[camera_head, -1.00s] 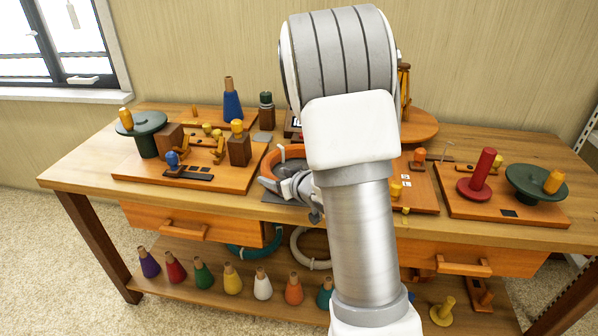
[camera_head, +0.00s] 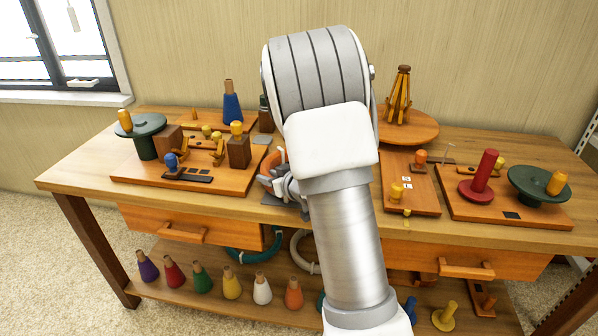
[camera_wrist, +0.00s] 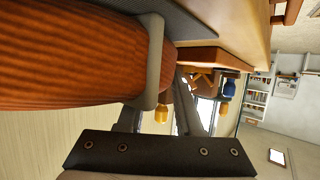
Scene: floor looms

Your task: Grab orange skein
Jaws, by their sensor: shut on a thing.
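The orange skein (camera_head: 279,157) shows as a small orange piece by my gripper at the middle of the bench; my arm hides most of it. In the wrist view the skein (camera_wrist: 70,65) is large, ribbed and close, with a grey band around it. My gripper (camera_head: 280,186) is shut on the skein in the head view. In the wrist view the fingers of my gripper (camera_wrist: 160,108) reach up beside the skein; the exact contact is not clear.
The wooden bench (camera_head: 85,180) holds a board with a green disc (camera_head: 147,127) on the left. On the right are a red spool (camera_head: 482,172), another green disc (camera_head: 540,186) and a yellow tripod stand (camera_head: 399,95). Several coloured cones, including a purple one (camera_head: 147,266), line the lower shelf.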

